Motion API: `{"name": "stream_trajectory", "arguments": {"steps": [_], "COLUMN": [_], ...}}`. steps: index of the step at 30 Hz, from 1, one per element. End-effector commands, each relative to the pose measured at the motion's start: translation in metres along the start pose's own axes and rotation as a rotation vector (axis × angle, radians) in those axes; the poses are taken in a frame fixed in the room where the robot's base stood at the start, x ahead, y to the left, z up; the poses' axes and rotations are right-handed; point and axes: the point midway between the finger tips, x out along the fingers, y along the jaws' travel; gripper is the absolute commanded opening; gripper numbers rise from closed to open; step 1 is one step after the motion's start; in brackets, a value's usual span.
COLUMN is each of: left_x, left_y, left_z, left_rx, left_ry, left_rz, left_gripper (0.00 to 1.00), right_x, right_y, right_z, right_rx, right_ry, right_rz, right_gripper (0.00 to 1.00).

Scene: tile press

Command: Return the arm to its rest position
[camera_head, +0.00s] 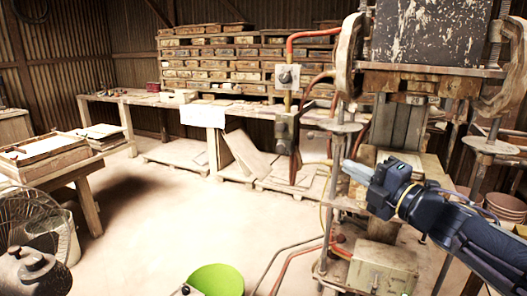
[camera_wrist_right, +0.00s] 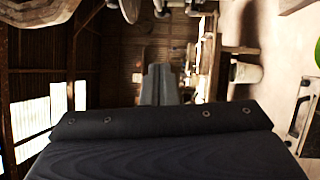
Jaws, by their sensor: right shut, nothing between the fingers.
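My right gripper (camera_head: 357,171) reaches in from the right, in front of the tile press (camera_head: 430,80). Its pale fingers are closed together and empty, pointing left. In the right wrist view the closed grey fingers (camera_wrist_right: 158,85) stand upright beyond the dark gripper body, with nothing between them. The fingers appear apart from the press frame, though the exact gap is hard to judge. My left gripper does not show in either view.
The press's metal posts (camera_head: 337,190) and red pipe (camera_head: 293,165) stand close to the right gripper. A control box (camera_head: 382,270) is below it. The floor (camera_head: 190,220) at centre left is open.

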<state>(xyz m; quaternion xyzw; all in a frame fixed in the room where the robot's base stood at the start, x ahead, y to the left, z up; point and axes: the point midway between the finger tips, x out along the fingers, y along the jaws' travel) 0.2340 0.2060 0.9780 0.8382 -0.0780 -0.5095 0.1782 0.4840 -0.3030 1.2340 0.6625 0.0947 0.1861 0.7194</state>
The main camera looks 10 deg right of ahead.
Motion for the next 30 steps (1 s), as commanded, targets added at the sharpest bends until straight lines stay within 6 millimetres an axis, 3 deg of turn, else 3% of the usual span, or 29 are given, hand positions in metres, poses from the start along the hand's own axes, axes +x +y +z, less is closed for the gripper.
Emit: {"name": "stream_trajectory", "arguments": {"steps": [4, 7, 11, 15, 19, 24, 27, 30], "left_x": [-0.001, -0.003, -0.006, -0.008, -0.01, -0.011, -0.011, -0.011], "left_y": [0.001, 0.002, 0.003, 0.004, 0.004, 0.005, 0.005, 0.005], "left_z": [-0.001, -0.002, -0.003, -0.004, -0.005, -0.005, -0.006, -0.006], "left_rx": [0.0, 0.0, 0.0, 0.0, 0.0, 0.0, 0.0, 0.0], "left_ry": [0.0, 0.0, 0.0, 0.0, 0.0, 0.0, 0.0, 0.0], "left_rz": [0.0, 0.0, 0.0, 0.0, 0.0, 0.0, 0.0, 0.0], "left_gripper": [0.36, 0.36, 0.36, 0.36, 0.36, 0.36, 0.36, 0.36], "right_x": [-0.009, -0.03, -0.077, -0.13, -0.17, -0.204, -0.214, -0.218], "right_y": [0.004, -0.004, -0.052, -0.123, -0.169, -0.194, -0.198, -0.2], "right_z": [0.009, 0.02, 0.014, -0.043, -0.112, -0.182, -0.203, -0.211], "right_rx": [0.132, 0.379, 0.85, 1.356, 1.696, 1.951, 2.018, 2.042], "right_ry": [-0.117, -0.304, -0.586, -0.823, -0.964, -1.061, -1.086, -1.095], "right_rz": [0.005, -0.005, -0.082, -0.26, -0.464, -0.691, -0.766, -0.797], "right_gripper": [0.0, 0.0, 0.0, 0.0, 0.0, 0.0, 0.0, 0.0]}}
